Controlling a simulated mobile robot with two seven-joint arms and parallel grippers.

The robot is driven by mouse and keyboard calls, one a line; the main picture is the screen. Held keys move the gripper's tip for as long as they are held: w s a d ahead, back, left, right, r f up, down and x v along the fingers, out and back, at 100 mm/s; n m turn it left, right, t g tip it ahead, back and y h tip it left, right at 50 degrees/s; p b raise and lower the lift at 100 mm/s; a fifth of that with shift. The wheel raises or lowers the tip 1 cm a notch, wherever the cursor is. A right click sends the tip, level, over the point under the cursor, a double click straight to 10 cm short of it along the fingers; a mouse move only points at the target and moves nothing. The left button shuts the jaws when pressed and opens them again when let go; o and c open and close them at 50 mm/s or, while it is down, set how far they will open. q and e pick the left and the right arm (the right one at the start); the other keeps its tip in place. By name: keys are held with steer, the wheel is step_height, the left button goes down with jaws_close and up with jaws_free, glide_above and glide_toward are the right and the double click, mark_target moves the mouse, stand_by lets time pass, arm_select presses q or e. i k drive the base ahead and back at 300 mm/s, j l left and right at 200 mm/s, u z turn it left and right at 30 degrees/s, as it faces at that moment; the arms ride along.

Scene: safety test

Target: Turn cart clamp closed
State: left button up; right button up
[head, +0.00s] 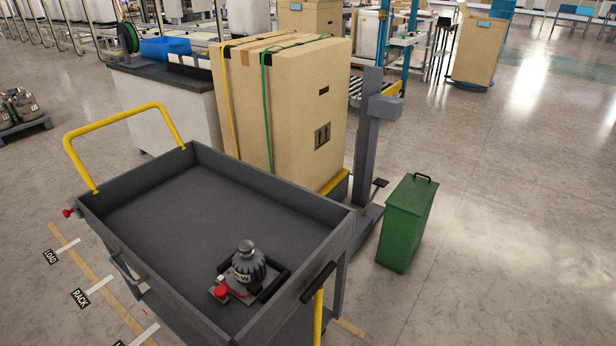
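A dark grey cart (165,205) with a deep open tray stands in the lower left, with a yellow push handle (125,125) at its far left end. A small red knob (69,212) sticks out at its left corner. A black lever-like part (319,283) sits at the right end above a yellow post (318,318). A grey bar handle (127,270) is on the near side wall. I cannot tell which part is the clamp or its state. A grey ribbed device (249,264) with red parts stands on a plate in the tray. Neither gripper is in view.
A large strapped cardboard box (300,110) stands behind the cart, beside a grey post (368,140). A green bin (407,222) stands right of the cart. The floor at right is open.

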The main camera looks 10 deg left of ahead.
mark_target(219, 293)
steer(key=u, duration=1.1)
steer(key=l, duration=0.8)
steer(key=i+z, duration=0.05)
